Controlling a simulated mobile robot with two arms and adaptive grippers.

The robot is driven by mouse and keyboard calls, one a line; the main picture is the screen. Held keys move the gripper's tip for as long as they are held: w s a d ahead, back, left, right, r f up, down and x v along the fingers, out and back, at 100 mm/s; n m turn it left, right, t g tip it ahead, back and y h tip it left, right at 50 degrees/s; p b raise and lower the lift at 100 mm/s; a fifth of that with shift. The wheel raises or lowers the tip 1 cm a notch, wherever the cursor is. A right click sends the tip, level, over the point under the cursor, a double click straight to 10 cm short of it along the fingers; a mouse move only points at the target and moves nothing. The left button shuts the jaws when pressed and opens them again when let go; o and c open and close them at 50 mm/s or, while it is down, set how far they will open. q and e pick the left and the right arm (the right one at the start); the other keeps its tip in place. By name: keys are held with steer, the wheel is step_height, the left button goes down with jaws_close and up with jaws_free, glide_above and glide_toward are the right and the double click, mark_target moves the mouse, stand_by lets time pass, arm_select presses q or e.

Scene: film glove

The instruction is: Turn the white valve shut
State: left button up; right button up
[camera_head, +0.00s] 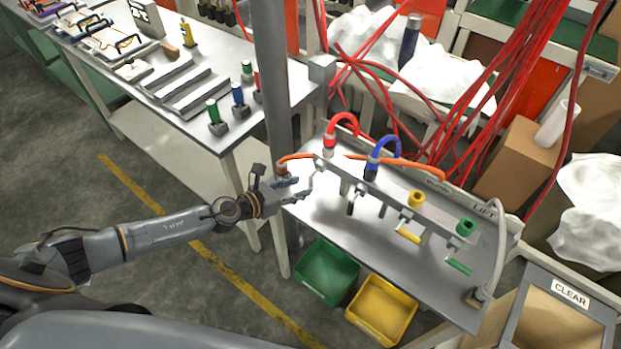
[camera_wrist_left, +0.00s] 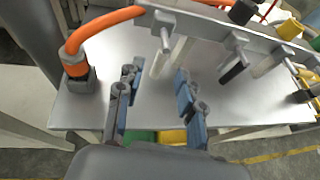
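The white valve (camera_head: 312,184) is the leftmost valve on the grey manifold bar (camera_head: 390,196), below the red hose's plug. Its pale lever hangs down, and it also shows in the left wrist view (camera_wrist_left: 165,38) at the top middle. My left gripper (camera_head: 297,187) is just left of this lever. In the left wrist view the two fingers of my left gripper (camera_wrist_left: 157,73) stand well apart with nothing between them, short of the valve. I cannot tell any contact in the head view. My right gripper is not in view.
Black (camera_head: 350,208), yellow (camera_head: 408,236) and green (camera_head: 459,267) levers follow to the right. An orange hose (camera_wrist_left: 95,32) rises from a fitting on the metal bench (camera_head: 335,222), left of the valve. Green (camera_head: 326,273) and yellow (camera_head: 381,310) bins sit below. A grey post stands behind.

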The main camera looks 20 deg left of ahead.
mark_target(309, 183)
arm_select(q)
steer(key=x, duration=0.4)
steer(key=shift+w+d, duration=0.1)
steer(key=shift+w, duration=0.05)
steer(key=shift+w+d+f+b, duration=0.2)
steer(key=shift+w+d+b, duration=0.1)
steer(key=shift+w, duration=0.1)
steer(key=c, duration=0.5)
jaws_close()
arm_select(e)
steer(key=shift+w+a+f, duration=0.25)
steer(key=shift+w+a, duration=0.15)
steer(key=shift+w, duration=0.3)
